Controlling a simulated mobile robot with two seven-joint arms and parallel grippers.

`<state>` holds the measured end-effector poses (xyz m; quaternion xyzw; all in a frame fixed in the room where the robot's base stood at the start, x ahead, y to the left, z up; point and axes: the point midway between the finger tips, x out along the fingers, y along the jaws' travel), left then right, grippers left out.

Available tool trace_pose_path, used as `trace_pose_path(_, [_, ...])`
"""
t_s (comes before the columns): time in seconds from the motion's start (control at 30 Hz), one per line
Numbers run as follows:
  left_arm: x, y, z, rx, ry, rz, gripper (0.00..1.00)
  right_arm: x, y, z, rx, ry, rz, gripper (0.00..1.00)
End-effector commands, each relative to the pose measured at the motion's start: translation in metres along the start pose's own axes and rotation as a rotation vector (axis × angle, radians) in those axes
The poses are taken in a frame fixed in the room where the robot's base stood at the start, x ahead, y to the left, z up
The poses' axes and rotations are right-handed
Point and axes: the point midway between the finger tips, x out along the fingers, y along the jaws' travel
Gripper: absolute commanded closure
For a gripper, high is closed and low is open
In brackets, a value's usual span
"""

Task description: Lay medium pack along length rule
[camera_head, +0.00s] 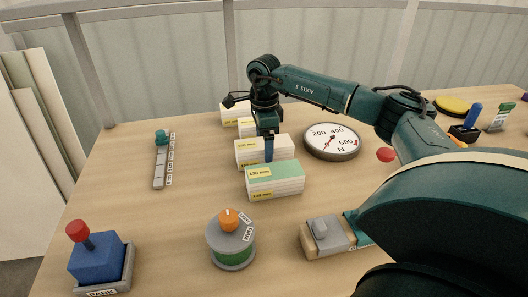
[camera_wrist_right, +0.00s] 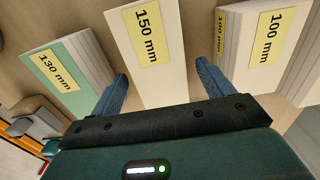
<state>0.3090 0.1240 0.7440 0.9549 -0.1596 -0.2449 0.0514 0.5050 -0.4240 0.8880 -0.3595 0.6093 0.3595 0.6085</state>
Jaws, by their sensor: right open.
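My right gripper (camera_head: 269,150) is open above the white pack labelled 150 mm (camera_head: 247,151). In the right wrist view its blue fingers (camera_wrist_right: 162,82) stand apart on either side of this 150 mm pack (camera_wrist_right: 152,45), with no grip on it. The green-topped pack labelled 130 mm (camera_head: 275,174) lies just in front; it also shows at the left of the wrist view (camera_wrist_right: 62,62). The length rule (camera_head: 160,168), a narrow grey strip with labels and a teal end piece, lies empty at the left. My left gripper is out of view.
More white packs (camera_head: 233,117) stand behind, partly hidden by my arm; two read 100 mm in the wrist view. A round gauge (camera_head: 332,141) is to the right. A green dial (camera_head: 231,245), a PARK joystick (camera_head: 98,262) and a grey-topped block (camera_head: 325,236) stand in front.

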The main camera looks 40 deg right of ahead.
Motion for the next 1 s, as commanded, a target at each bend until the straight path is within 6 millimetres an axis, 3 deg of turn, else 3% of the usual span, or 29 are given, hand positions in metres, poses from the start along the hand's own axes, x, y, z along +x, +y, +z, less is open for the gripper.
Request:
trace_pose_path(0.33, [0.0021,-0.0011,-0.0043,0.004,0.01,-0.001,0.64,0.0079,-0.0001,0.0004,-0.001,-0.001,0.0,0.22])
trace_pose_path(1.0, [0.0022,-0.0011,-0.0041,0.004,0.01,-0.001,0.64,0.0075,-0.0001,0.0005,-0.001,-0.001,0.0,0.76])
